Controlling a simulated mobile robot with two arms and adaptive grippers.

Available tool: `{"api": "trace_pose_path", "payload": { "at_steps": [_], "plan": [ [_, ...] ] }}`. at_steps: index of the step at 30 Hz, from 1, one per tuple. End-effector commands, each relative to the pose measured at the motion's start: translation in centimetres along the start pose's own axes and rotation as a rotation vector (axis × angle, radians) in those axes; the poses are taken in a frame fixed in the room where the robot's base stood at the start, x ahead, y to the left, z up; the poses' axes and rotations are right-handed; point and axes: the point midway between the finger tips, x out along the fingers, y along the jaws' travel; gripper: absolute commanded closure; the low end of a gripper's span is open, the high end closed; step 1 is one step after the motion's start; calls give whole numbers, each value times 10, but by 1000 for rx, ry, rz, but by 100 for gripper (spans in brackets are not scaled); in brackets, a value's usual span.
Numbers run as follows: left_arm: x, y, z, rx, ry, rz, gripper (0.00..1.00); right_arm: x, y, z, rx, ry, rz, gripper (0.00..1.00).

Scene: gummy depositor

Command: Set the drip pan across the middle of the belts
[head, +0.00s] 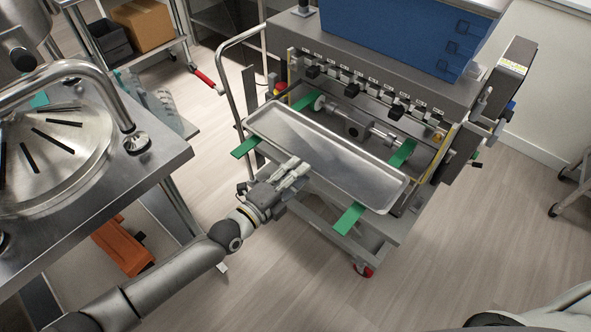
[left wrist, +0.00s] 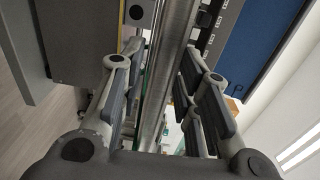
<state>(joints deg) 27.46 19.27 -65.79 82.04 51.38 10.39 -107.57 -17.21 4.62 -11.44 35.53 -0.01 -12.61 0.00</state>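The drip pan (head: 322,160) is a long, shallow metal tray lying lengthwise across the two green belts in the head view. The left belt (head: 245,148) and right belt (head: 349,219) show in front of it and again behind it. Whether the pan touches both belts is hard to tell. My left gripper (head: 298,173) is at the middle of the pan's near long edge. In the left wrist view, the fingers of my left gripper (left wrist: 160,95) stand apart, with the pan's shiny edge (left wrist: 172,50) running between them. My right gripper is not seen.
The depositor machine (head: 390,90) with its blue hopper (head: 395,35) and nozzle row stands behind the pan. A steel table with a round kettle (head: 60,150) is at the left. A cardboard box (head: 143,25) sits on a back shelf.

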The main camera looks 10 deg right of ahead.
Motion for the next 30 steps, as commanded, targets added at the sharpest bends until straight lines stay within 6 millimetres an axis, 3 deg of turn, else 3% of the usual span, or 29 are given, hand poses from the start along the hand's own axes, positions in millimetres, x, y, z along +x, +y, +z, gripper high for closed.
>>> {"api": "trace_pose_path", "payload": {
  "at_steps": [6,10,21,30],
  "plan": [
    [-1,-1,0,0,-1,-2,70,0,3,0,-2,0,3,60],
    [-11,-1,1,0,-2,-3,70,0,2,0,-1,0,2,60],
    [-86,0,1,-1,-1,0,70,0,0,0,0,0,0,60],
    [-118,0,0,0,0,-2,70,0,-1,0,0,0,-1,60]
  ]
}}
